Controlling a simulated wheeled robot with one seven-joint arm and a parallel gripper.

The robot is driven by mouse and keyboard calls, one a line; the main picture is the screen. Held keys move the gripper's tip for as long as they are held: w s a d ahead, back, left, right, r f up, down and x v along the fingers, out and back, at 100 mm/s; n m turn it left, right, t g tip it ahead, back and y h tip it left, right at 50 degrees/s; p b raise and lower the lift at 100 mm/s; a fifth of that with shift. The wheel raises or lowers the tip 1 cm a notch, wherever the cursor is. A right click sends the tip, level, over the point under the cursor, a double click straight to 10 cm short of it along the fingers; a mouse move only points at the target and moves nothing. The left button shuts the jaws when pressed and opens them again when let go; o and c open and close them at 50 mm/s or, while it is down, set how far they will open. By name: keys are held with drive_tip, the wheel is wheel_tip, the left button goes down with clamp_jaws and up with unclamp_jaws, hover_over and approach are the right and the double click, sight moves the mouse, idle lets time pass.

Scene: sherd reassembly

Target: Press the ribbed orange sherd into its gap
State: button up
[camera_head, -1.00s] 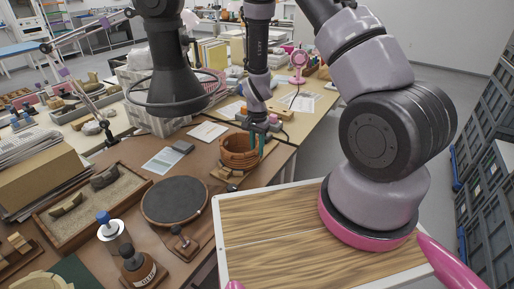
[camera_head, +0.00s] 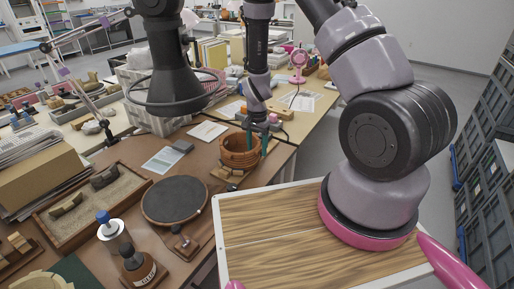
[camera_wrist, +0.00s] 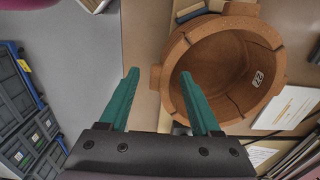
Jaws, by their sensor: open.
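The reddish-orange pot (camera_head: 238,158) stands on the brown bench, and the wrist view looks down into it (camera_wrist: 232,72). A small orange piece (camera_wrist: 156,77) juts from the pot's left side between the fingers. I cannot tell whether it is the ribbed sherd or a lug; no separate sherd is clear.
A dark round turntable (camera_head: 175,201) and a blue-capped jar (camera_head: 113,236) stand left of the pot. A sand tray (camera_head: 92,190) with sherds lies farther left. A wood-topped surface (camera_head: 280,225) is in front. Papers (camera_wrist: 288,108) lie beside the pot.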

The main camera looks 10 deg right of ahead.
wheel_tip(320, 180, up, 11)
drive_tip(key=shift+f, duration=0.15)
idle(0.4)
wheel_tip(320, 180, up, 12)
drive_tip(key=t+y, duration=0.1)
hover_over(257, 149)
drive_tip(key=s+d+r+n+t+y, duration=0.1)
drive_tip(key=s+d+r, duration=0.1)
drive_tip(key=r, duration=0.4)
drive_tip(key=s+d+r+n+t, duration=0.1)
drive_tip(key=s+r, duration=0.2)
drive_tip(key=r, duration=0.2)
drive_tip(key=s+d+r+n+t, duration=0.2)
drive_tip(key=s+d+r+t, duration=0.2)
drive_tip(key=s+r, duration=0.9)
drive_tip(key=shift+s+d+r+n, duration=0.2)
drive_tip(key=shift+s+n, duration=0.2)
drive_tip(key=shift+s, duration=0.45)
